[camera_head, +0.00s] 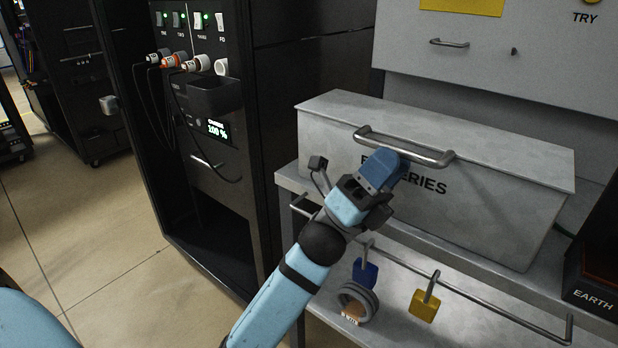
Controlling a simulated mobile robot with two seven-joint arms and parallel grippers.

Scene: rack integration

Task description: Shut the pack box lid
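The pack box is a grey metal box (480,218) marked with lettering ending in "ERIES", partly covered by my gripper. It stands on a grey shelf at the right. Its lid (480,128) lies flat across the top, with no clear gap along the front edge. A bar handle (432,157) runs along the lid's front edge. My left gripper (380,170) is in front of the box, with its blue fingertip just below the left part of the handle. Whether it touches the handle or box is unclear, as is its finger opening. My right gripper is not in view.
A rail (490,306) with a blue padlock (365,272) and a yellow padlock (425,305) runs below the box. A black rack (215,150) with plugged cables stands left. A dark "EARTH" box (596,285) is at right. The floor at left is clear.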

